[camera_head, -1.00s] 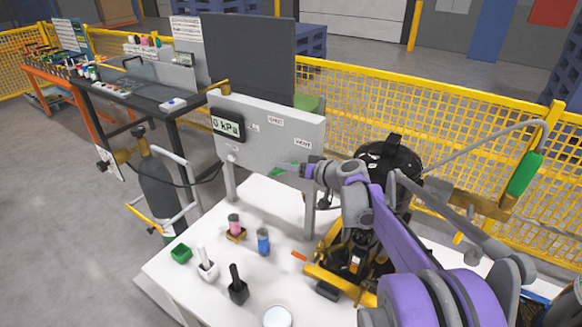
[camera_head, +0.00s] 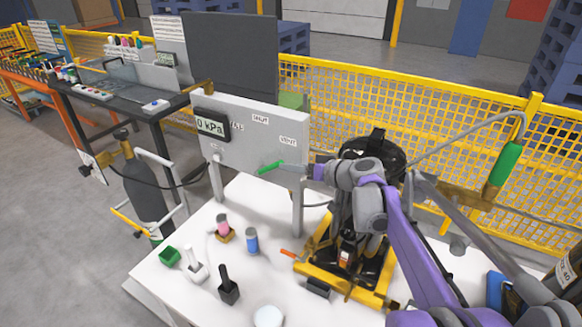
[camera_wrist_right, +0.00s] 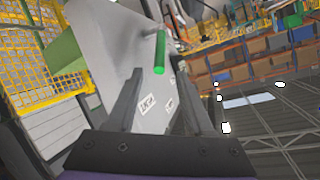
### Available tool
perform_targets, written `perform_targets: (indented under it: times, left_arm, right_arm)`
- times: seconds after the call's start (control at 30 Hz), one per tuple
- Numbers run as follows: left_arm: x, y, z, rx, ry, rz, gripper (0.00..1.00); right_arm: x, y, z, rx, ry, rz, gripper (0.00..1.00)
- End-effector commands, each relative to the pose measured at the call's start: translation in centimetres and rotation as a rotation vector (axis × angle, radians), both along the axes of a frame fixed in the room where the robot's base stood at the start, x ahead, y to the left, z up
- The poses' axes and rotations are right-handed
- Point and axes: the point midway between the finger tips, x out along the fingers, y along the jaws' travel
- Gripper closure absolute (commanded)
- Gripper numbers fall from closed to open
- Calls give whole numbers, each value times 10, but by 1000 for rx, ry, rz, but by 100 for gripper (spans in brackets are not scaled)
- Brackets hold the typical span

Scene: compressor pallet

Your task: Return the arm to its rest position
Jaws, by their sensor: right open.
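My right gripper (camera_head: 290,168) is in front of the lower right part of the grey panel (camera_head: 252,150). Its jaws are open and nothing is held between them. A green valve handle (camera_head: 270,167) sticks out at the panel just left of the fingertips in the head view. In the right wrist view the green handle (camera_wrist_right: 160,52) stands ahead of the two spread fingers (camera_wrist_right: 160,85), apart from them. My purple and grey right arm comes in from the lower right. My left gripper is not in view.
The white table (camera_head: 190,285) holds a pink-topped jar (camera_head: 223,227), a blue bottle (camera_head: 252,241), a green cup (camera_head: 169,256) and a yellow-framed compressor (camera_head: 350,288). A gauge (camera_head: 211,126) reads 0 kPa. Yellow mesh fencing (camera_head: 440,125) runs behind. The air left of the arm is clear.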

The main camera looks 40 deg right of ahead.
Motion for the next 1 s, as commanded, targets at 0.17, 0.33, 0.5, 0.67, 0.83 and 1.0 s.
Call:
perform_targets:
  times: [0.17,0.33,0.5,0.67,0.83,1.0]
  left_arm:
    - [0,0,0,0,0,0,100]
    - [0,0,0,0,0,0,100]
    - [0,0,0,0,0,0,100]
    - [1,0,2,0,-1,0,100]
    - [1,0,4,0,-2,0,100]
    - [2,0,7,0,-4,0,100]
  right_arm:
    - [0,0,0,0,0,0,48]
    - [0,0,0,0,0,0,48]
    - [-1,12,-4,0,20,14,48]
    - [-19,78,-30,-3,149,87,48]
    - [-82,181,-83,-68,397,183,48]
    - [-167,239,-137,-217,599,214,48]
